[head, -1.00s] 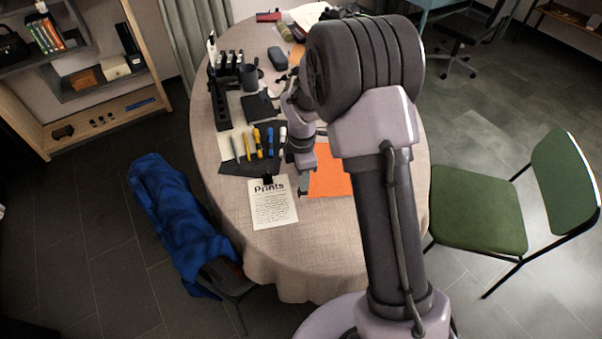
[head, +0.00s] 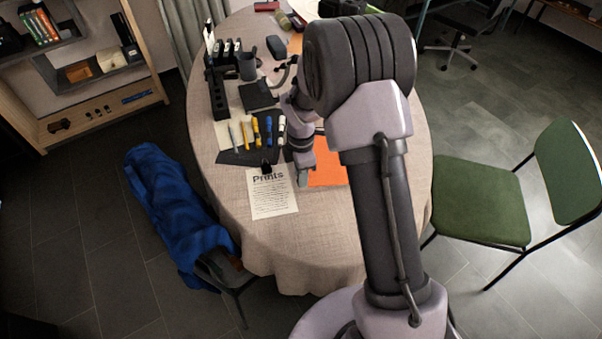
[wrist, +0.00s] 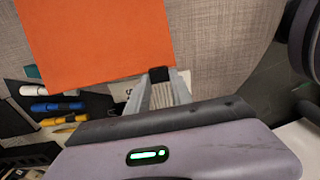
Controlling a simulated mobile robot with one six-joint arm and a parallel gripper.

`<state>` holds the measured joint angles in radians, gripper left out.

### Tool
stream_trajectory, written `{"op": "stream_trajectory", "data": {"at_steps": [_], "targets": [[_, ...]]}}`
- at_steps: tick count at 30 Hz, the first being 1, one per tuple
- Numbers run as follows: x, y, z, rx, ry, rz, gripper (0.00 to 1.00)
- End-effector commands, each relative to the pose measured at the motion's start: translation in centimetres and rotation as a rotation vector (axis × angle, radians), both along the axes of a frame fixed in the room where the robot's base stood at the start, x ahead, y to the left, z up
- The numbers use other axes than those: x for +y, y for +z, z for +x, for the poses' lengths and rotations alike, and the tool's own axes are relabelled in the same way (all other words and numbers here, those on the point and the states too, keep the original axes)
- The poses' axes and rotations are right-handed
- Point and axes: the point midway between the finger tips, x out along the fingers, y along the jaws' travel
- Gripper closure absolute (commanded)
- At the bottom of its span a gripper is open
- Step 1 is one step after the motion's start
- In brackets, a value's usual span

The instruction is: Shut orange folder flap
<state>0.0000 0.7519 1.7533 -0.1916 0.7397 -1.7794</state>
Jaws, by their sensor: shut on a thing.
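The orange folder (head: 327,175) lies on the cloth-covered round table, partly hidden behind my arm in the head view. In the wrist view its flat orange face (wrist: 95,38) fills the upper left. My gripper (wrist: 160,76) is at the folder's edge near one corner, with its fingertips close together there. In the head view my gripper (head: 303,180) is low over the table, at the folder's left side and beside the printed sheet. I cannot tell how far the flap is raised.
The "Prints" sheet (head: 272,193) lies left of the folder. Several markers (head: 256,132) lie on a dark mat (head: 236,157) behind it. A dark cup (head: 247,67) and a black organizer (head: 217,98) stand further back. The table's front (head: 300,245) is clear. A green chair (head: 480,200) stands at right.

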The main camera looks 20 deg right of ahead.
Motion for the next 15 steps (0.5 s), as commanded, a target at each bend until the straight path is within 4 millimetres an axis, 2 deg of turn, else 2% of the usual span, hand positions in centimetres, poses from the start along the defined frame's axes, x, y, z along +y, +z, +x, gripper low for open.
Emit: {"op": "stream_trajectory", "data": {"at_steps": [5,15], "targets": [[0.0,0.2,0.0,-0.001,0.0,0.0,0.81],[-0.7,2.4,0.1,-0.001,0.0,0.0,0.81]]}}
